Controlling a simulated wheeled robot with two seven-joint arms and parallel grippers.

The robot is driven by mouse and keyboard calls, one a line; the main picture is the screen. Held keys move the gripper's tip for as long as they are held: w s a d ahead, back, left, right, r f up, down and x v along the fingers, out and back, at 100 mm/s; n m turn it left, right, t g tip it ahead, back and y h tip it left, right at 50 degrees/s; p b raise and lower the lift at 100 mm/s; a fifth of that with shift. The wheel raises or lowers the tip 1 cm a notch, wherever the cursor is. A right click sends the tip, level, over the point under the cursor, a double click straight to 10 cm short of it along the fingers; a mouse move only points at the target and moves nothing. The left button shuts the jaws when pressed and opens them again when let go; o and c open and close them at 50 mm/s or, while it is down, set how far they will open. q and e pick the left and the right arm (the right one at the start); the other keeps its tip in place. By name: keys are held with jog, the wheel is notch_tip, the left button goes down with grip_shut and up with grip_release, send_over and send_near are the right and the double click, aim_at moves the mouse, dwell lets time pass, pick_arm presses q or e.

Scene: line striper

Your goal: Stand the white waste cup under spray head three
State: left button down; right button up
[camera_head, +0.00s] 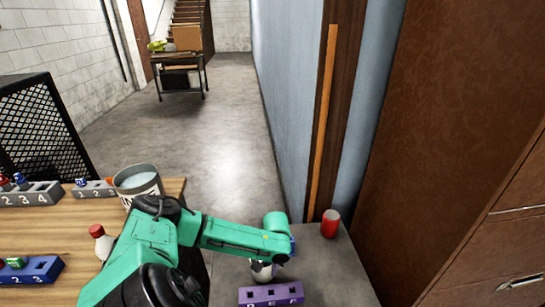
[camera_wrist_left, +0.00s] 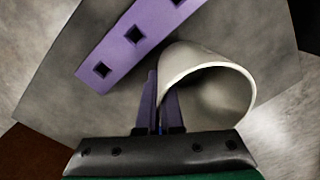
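The white cup (camera_head: 262,271) is mostly hidden under my left gripper (camera_head: 277,258) in the head view, above or beside the grey table's front part. In the left wrist view the cup (camera_wrist_left: 208,88) shows its round open mouth and empty inside. My left gripper (camera_wrist_left: 161,85) has one finger outside the cup wall and one inside, close together with the wall between them. It looks shut on the wall. Whether the cup touches the table cannot be told. No spray head can be made out. My right gripper is not in view.
A purple block with square holes (camera_head: 271,295) lies close to the cup. A red can (camera_head: 330,223) stands at the grey table's far right corner. The wooden table (camera_head: 60,225) at left holds a grey bucket (camera_head: 137,180), a red-capped white bottle (camera_head: 101,241) and numbered racks.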

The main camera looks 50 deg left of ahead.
pick_arm(q)
jog(key=shift+f, duration=1.05)
jog(key=shift+f, duration=0.1)
jog(key=c, duration=1.1)
grip_release()
